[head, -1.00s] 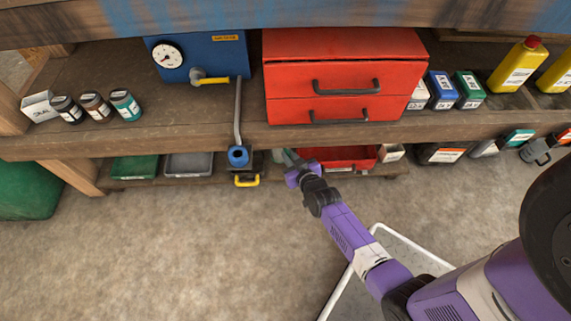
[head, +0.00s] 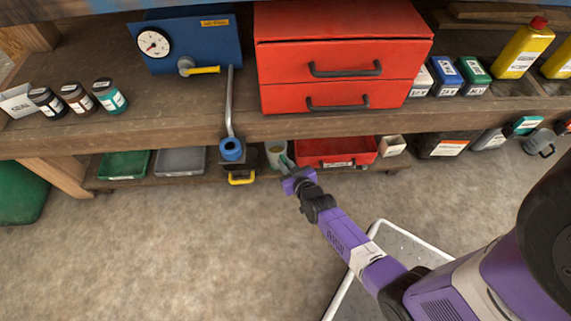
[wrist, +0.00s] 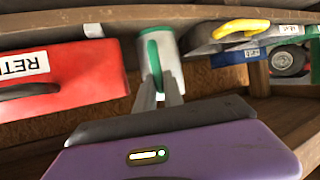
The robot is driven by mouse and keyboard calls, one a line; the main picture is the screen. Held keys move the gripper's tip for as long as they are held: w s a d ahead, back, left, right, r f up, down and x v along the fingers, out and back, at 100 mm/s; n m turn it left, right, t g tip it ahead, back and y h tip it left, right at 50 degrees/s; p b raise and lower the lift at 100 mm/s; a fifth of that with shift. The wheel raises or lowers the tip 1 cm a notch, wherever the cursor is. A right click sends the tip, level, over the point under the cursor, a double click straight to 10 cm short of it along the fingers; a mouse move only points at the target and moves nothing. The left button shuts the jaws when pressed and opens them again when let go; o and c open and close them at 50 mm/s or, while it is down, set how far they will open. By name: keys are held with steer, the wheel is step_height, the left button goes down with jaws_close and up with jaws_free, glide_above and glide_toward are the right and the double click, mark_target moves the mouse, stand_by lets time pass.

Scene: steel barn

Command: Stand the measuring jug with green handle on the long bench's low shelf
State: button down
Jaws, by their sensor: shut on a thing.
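The measuring jug (head: 275,153) is pale grey with a green handle, and it looks upright. In the head view it is at the long bench's low shelf (head: 262,173), in the gap between a yellow-handled dark box and a red bin. My gripper (head: 287,165) reaches in from the front with its fingers shut on the jug's handle. In the wrist view the jug (wrist: 171,68) is just beyond the fingertips (wrist: 160,97), its green handle between them. I cannot tell whether its base touches the shelf.
The red bin (head: 336,152) is close on the jug's right, the yellow-handled box (head: 238,165) on its left. Green (head: 123,164) and grey (head: 180,160) trays lie farther left. The bench's upper board (head: 330,126) overhangs the shelf.

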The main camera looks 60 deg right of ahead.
steer(key=c, duration=1.5)
jaws_free()
steer(key=shift+f, duration=0.1)
steer(key=shift+o, duration=0.2)
steer(key=shift+s+a+r+p, duration=0.15)
steer(key=shift+s+r+p, duration=0.15)
steer(key=shift+p, duration=0.1)
steer(key=s+a+r+n+t+y+p, duration=0.25)
steer(key=s+a+r+p, duration=0.25)
steer(key=s+a+r, duration=1.3)
steer(key=s+a+r+n+y, duration=0.1)
steer(key=s+a+r+y, duration=0.1)
steer(key=r, duration=0.8)
steer(key=s+a+r+n+y, duration=0.2)
steer(key=s+a+r, duration=0.2)
steer(key=r, duration=0.6)
steer(key=shift+s+a+t, duration=0.2)
steer(key=shift+s+t, duration=0.25)
steer(key=shift+r+n+y, duration=0.1)
steer(key=shift+n+y, duration=0.15)
